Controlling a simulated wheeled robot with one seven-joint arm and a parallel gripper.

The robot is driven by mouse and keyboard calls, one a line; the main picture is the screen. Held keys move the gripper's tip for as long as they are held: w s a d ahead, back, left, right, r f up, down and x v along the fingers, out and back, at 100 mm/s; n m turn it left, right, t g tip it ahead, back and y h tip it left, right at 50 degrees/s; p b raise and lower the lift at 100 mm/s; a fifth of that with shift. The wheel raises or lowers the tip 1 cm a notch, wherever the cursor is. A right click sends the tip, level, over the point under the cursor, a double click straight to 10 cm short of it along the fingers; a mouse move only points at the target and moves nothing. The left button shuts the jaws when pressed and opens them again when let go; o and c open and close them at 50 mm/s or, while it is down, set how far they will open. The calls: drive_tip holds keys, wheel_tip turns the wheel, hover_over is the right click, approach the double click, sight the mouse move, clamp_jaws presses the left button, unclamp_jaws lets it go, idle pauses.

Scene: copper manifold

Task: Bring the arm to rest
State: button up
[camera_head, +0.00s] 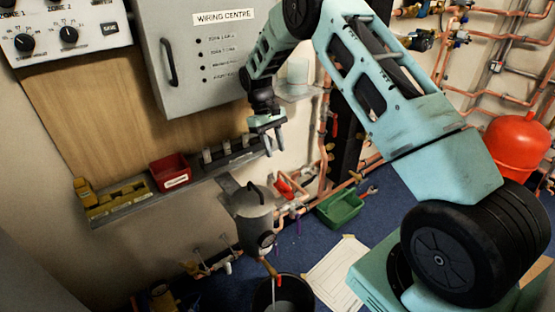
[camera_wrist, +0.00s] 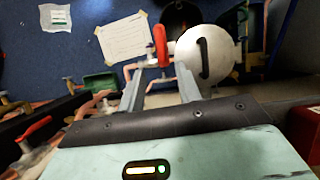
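My arm is bent, and its upper links cross the upper right of the head view. My gripper (camera_head: 275,149) points down in front of the wall below the wiring centre cabinet, above and a little right of a grey vessel (camera_head: 250,212). In the wrist view my gripper (camera_wrist: 162,76) shows two grey fingers spread apart. I see nothing held between them. Beyond the fingertips is the round pale top of the vessel (camera_wrist: 222,52) with a dark handle, and beside it a red lever (camera_wrist: 160,44).
The wiring centre cabinet (camera_head: 205,85) is left of my gripper. A shelf holds a red bin (camera_head: 170,172) and yellow parts. Below are copper pipes, a green tray (camera_head: 340,208), a black bucket (camera_head: 283,294) and paper (camera_head: 340,268) on blue floor. A red tank (camera_head: 518,148) stands right.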

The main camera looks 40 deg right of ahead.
drive_tip(key=shift+w+r, duration=0.15)
drive_tip(key=shift+r, duration=0.2)
idle(0.3)
